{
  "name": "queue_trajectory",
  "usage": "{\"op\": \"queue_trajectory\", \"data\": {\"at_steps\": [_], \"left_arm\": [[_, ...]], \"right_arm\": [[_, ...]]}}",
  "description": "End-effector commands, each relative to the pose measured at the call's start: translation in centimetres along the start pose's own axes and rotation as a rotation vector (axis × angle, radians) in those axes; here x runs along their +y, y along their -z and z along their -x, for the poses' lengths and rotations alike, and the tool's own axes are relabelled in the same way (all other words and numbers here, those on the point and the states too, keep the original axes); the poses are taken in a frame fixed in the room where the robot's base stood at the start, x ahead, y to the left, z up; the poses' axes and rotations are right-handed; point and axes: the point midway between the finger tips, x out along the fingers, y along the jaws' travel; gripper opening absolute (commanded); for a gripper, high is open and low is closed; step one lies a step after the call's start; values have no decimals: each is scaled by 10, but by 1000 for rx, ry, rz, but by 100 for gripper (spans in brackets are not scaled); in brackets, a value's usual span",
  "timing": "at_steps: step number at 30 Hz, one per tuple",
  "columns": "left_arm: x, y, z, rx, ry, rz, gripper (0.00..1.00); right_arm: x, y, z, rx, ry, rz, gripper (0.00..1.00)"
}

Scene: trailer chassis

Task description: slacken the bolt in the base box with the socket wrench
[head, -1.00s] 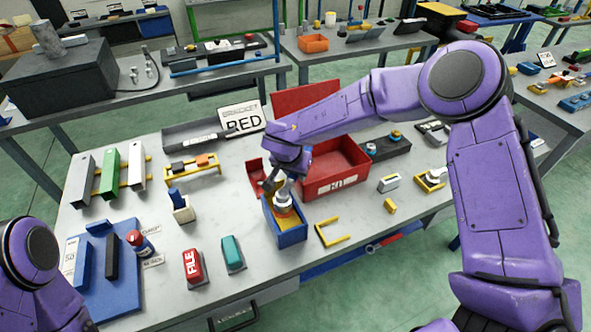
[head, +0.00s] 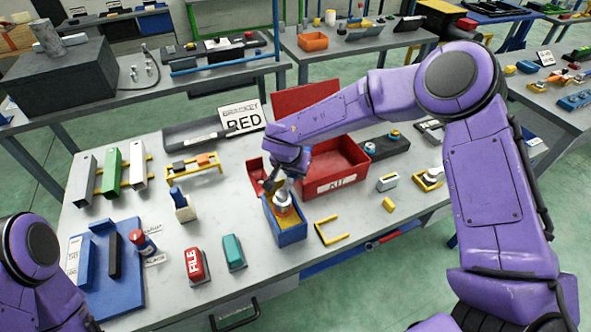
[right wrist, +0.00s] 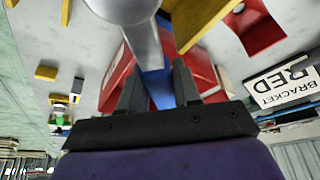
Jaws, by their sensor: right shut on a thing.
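The blue base box (head: 291,236) with a yellow inside stands near the front middle of the bench. The socket wrench (head: 284,197), a pale grey metal tool with an orange band beside it, stands in the box's opening. In the right wrist view its grey shaft (right wrist: 143,42) rises large between the fingers. My right gripper (head: 273,183) is over the box, shut on the wrench; its dark fingers also show in the right wrist view (right wrist: 158,88). The bolt is hidden under the tool. My left arm shows at the lower left, but its gripper is out of view.
An open red kit box (head: 338,182) stands close behind the base box. A yellow bracket (head: 331,233) lies to its right. Teal (head: 234,251) and red (head: 194,266) blocks stand to its left. The bench front between them is clear.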

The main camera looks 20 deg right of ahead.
Motion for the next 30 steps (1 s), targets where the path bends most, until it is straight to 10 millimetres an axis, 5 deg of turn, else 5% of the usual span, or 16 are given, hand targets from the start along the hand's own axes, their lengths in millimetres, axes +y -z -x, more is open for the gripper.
{"op": "queue_trajectory", "data": {"at_steps": [30], "left_arm": [[0,0,-1,0,0,0,43]], "right_arm": [[0,-4,-10,1,1,0,0]]}}
